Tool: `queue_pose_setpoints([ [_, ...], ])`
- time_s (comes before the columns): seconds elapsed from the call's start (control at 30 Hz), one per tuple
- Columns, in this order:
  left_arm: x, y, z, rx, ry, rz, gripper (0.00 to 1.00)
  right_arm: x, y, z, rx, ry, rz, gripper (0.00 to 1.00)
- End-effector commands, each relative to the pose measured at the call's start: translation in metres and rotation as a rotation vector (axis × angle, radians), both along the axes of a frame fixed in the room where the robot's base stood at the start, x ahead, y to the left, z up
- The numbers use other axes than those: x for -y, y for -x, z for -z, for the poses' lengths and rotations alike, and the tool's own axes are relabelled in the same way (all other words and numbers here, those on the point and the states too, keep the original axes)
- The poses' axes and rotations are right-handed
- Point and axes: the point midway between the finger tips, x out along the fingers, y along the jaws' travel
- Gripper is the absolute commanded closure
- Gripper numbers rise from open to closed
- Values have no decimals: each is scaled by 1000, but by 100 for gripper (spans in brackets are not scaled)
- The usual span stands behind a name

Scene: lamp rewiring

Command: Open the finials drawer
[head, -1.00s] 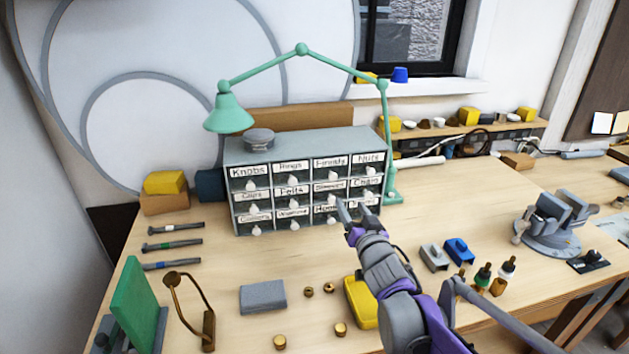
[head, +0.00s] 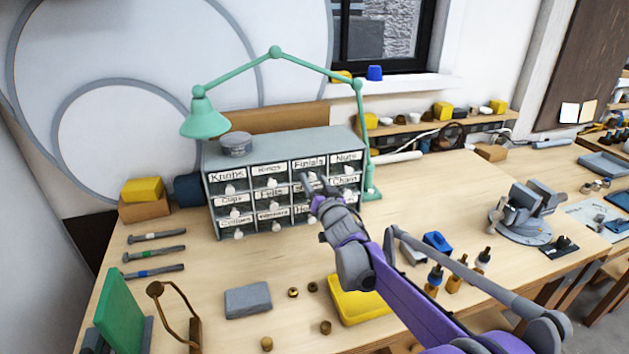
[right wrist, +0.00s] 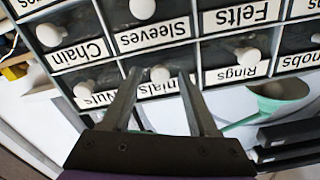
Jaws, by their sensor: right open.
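The grey drawer cabinet (head: 290,143) stands at the back of the bench, with labelled drawers and white knobs. The Finials drawer (head: 309,162) is in the top row between Rings and Nuts, and it looks shut. My right gripper (head: 316,182) is open in front of it. In the right wrist view, where the labels are upside down, the Finials knob (right wrist: 160,74) appears between the two open fingertips (right wrist: 159,80). The fingers partly cover its label. I cannot tell whether they touch the knob. My left gripper is not in view.
A green lamp (head: 206,121) arches over the cabinet, its post close to the right side. A round grey container (head: 236,145) sits on top. A yellow box (head: 357,304), grey block (head: 248,301) and small brass parts lie in front. A vise (head: 528,211) stands right.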

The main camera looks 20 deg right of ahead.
Motion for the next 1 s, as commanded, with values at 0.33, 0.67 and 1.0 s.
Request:
queue_pose_setpoints([
  [0.33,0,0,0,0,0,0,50,0,-1,0,0,0,0,56],
  [0.67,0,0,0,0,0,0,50,0,-1,0,0,0,0,100],
  [1.0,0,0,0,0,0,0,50,0,-1,0,0,0,0,100],
])
